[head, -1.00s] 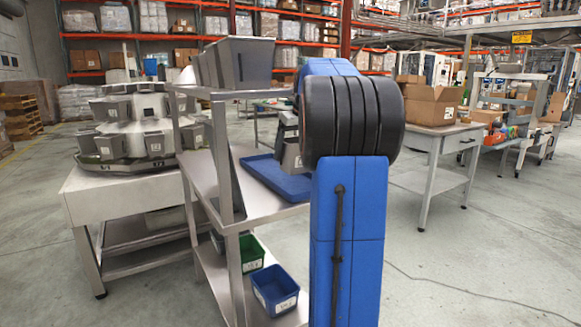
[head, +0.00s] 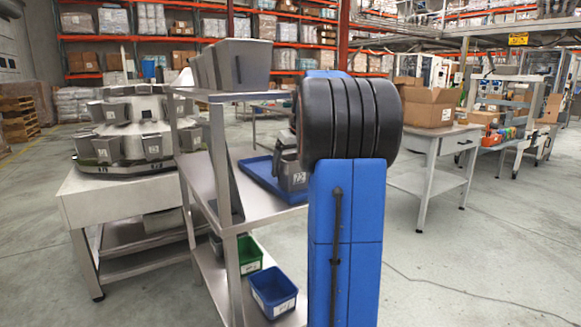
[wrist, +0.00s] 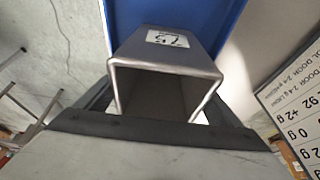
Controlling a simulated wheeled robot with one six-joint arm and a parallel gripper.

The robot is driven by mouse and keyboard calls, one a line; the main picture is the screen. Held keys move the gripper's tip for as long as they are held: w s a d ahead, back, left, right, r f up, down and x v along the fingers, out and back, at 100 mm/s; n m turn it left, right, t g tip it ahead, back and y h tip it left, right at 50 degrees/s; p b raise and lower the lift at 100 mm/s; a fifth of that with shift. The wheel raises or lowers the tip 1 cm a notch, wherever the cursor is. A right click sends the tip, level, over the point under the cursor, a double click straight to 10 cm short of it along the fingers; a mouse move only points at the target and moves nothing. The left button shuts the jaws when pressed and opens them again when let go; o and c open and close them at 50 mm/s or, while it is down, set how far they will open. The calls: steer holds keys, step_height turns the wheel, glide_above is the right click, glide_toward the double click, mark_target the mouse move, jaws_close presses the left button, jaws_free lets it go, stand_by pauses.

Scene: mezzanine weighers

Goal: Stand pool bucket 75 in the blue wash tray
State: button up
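My gripper (wrist: 160,105) has a dark finger along each side and appears shut on the bucket. My arm hides part of the tray.
Grey buckets (head: 240,65) stand in a row on the cart's top shelf, above and left of the tray. Green (head: 249,254) and blue (head: 273,291) bins sit on the lower shelf. A weigher carousel (head: 125,130) is left; a table with cartons (head: 430,104) is right.

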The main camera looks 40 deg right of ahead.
steer(key=shift+o, duration=0.6)
steer(key=shift+r, duration=0.15)
steer(key=v, duration=1.2)
steer(key=shift+s, duration=0.15)
